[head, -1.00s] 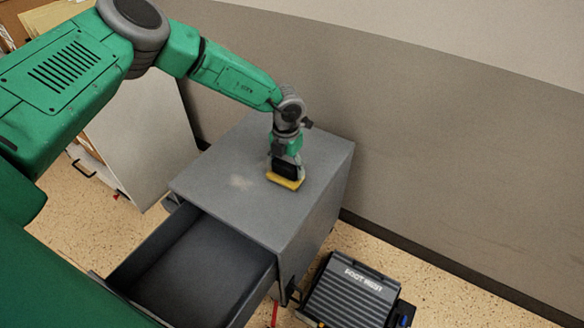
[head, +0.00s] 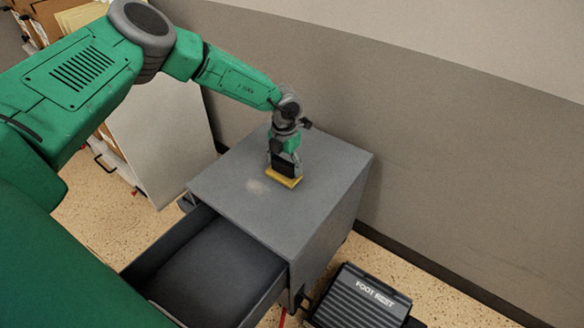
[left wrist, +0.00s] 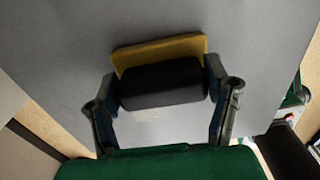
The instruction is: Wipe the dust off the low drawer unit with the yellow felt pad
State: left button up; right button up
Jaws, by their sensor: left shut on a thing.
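The low drawer unit (head: 315,205) is grey, with a flat top and its drawer (head: 205,265) pulled open and empty. A pale dust patch (head: 257,186) lies on the top, left of the yellow felt pad (head: 284,181). My left gripper (head: 284,163) is shut on the pad's black handle, with the pad low at the top surface; contact is hard to tell. In the left wrist view the fingers grip both ends of the black handle (left wrist: 163,85), and the yellow pad edge (left wrist: 160,52) shows beyond it. My right gripper is out of view.
A black foot rest (head: 360,298) stands on the speckled floor right of the unit. A grey wall (head: 440,170) rises close behind the unit. A pale panel (head: 165,140) and cardboard boxes stand at the left. The unit's top is otherwise clear.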

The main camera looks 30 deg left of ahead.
pick_arm(q)
jog(key=shift+w+a+b, duration=0.2)
jog(key=shift+a+b, duration=0.2)
jog(key=shift+a, duration=1.5)
jog(key=shift+w+a+b, duration=0.15)
jog(key=shift+a+b, duration=0.2)
jog(key=shift+a, duration=1.55)
jog(key=shift+r, duration=0.2)
jog(key=shift+r+p, duration=2.25)
jog(key=shift+r, duration=0.6)
notch_tip(320, 180, up, 3)
jog(key=shift+r+p, duration=0.1)
jog(key=shift+p, duration=1.05)
jog(key=shift+d, duration=0.1)
